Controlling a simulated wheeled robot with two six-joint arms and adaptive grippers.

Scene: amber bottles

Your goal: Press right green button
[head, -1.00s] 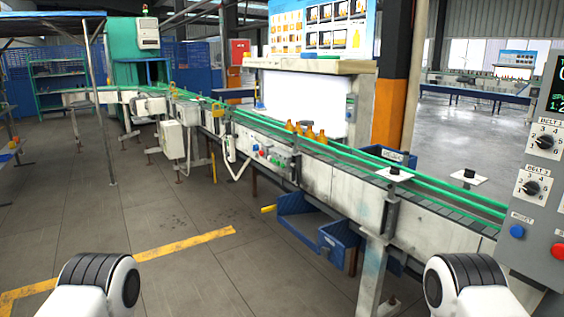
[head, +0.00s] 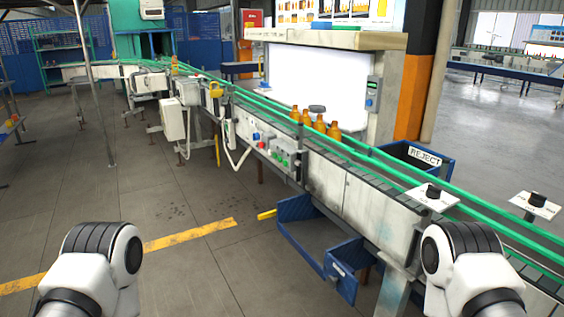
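A grey control box (head: 289,155) is fixed to the near side of the conveyor, left of centre in the head view. Its face carries small green buttons (head: 284,158), too small to tell apart clearly. A blue and a red knob sit on the smaller panel (head: 259,138) just to its left. Neither gripper shows. Only white and black links of my arms are visible at the bottom left and bottom right, well short of the control box.
Several amber bottles (head: 320,124) stand on the conveyor behind the box. Blue bins (head: 297,209) hang below the belt, and a REJECT bin (head: 424,157) is behind it. Two black knobs on white plates (head: 433,196) stand at right. The floor (head: 190,190) at left is clear.

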